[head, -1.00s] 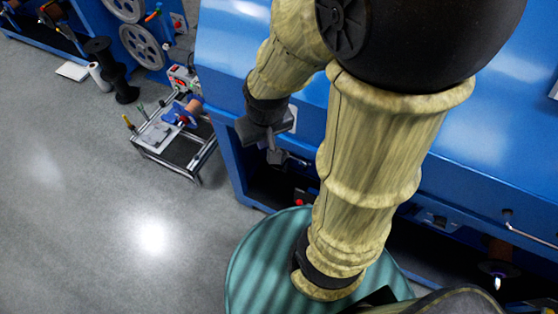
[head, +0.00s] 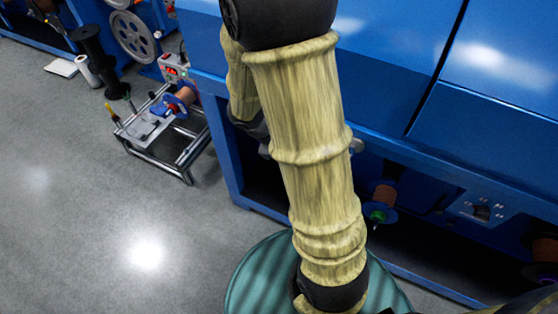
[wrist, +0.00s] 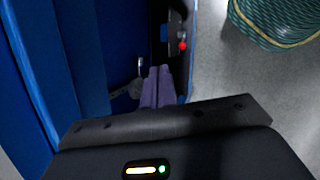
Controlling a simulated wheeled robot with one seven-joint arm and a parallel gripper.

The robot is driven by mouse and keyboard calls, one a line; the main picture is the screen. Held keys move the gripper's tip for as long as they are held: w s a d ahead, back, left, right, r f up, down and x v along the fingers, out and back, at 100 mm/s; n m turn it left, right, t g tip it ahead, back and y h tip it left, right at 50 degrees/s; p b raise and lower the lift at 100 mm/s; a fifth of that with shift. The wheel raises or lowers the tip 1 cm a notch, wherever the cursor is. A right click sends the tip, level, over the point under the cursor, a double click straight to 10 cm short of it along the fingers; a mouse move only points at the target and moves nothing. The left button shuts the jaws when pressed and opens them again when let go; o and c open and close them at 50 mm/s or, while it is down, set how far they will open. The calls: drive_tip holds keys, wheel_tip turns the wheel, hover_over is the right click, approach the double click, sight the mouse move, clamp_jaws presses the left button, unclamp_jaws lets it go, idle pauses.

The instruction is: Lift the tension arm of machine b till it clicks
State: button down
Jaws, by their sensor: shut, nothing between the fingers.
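My gripper (wrist: 157,84) is shut and empty, its two fingers together in the wrist view. A dark grey lever-like part (wrist: 128,90) with a small bright pin lies just left of the fingertips, inside a dark recess of the blue machine; it may be the tension arm. I cannot tell whether the fingers touch it. In the head view the blue machine (head: 400,165) fills the right side, and my arm hides the gripper and the recess in front of it. No letter shows on the machine.
A red button (wrist: 183,46) sits on a panel beside the fingers. In the head view, a spool (head: 383,195) and a switch panel (head: 482,210) are on the machine's lower right. Grey floor is clear at lower left.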

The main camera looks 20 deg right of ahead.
drive_tip(key=w+f+n+t+h+b, duration=0.1)
drive_tip(key=w+f+n+t+b, duration=0.2)
drive_tip(key=f+b, duration=0.6)
drive_tip(key=w+d+f+n+t+h+b, duration=0.1)
drive_tip(key=w+f+n+t+h+b, duration=0.1)
drive_tip(key=w+f+n+b, duration=0.5)
drive_tip(key=w+f+n+t+h+b, duration=0.2)
drive_tip(key=w+f+n+t+b, duration=0.2)
drive_tip(key=w+f+b, duration=0.5)
wheel_tip(320, 180, down, 8)
drive_tip(key=n+b, duration=0.1)
drive_tip(key=b, duration=0.2)
drive_tip(key=shift+w+d+r+b, duration=0.15)
drive_tip(key=shift+w+d+b, duration=0.05)
drive_tip(key=shift+d+b, duration=0.2)
drive_tip(key=b+x, duration=0.5)
drive_tip(key=x, duration=0.5)
drive_tip(key=shift+r, duration=0.1)
